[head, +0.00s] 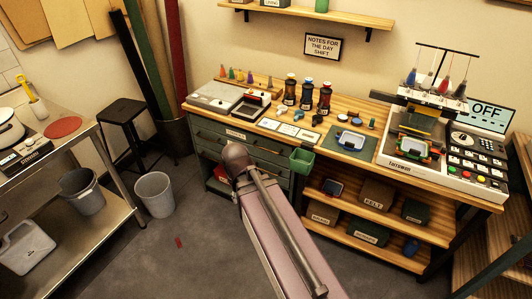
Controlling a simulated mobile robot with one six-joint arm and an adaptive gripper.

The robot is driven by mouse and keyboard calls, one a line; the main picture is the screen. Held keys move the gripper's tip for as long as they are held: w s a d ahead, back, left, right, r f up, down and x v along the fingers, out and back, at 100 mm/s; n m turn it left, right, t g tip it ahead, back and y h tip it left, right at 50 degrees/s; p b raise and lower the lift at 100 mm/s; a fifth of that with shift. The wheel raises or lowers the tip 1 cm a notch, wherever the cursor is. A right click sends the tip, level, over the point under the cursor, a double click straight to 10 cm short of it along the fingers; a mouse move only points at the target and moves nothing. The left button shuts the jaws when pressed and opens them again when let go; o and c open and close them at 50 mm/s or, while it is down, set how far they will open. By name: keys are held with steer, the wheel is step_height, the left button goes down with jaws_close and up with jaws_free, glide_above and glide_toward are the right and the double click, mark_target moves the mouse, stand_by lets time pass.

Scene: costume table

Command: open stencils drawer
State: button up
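A dark green drawer cabinet (209,141) is built into the left end of the wooden workbench. Its top drawer front (262,141) carries a pale label (236,134), too small to read. I cannot tell which one is the stencils drawer. My arm reaches up from the bottom of the view and covers the lower right part of the cabinet. My gripper cannot be made out; only the arm's links and a dark rounded joint show in front of the drawers.
A green bin (302,160) hangs at the bench's front edge, right of the drawers. Jars, tools and a press (428,150) stand on the bench (366,147). Shelves with boxes (377,194) are below. A grey bucket (154,194) and black stool (122,112) stand left; floor between is open.

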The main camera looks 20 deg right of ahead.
steer(key=w+d+f+t+h+b, duration=0.2)
steer(key=w+d+f+h+b, duration=0.1)
steer(key=w+d+f+b, duration=0.4)
steer(key=n+t+h+b, duration=0.7)
steer(key=n+h+b, duration=0.15)
steer(key=b, duration=1.75)
glide_toward(267, 150)
steer(key=s+a, duration=0.2)
steer(key=a, duration=0.1)
steer(key=shift+w+m, duration=0.1)
steer(key=shift+m, duration=0.35)
steer(key=shift+d, duration=0.1)
steer(key=shift+r+b+x, duration=0.1)
steer(key=shift+b+x, duration=0.6)
steer(key=shift+x, duration=2.7)
steer(key=shift+r+b+x, duration=0.15)
steer(key=shift+b+x, duration=0.55)
steer(key=shift+x, duration=2.75)
steer(key=shift+w, duration=0.1)
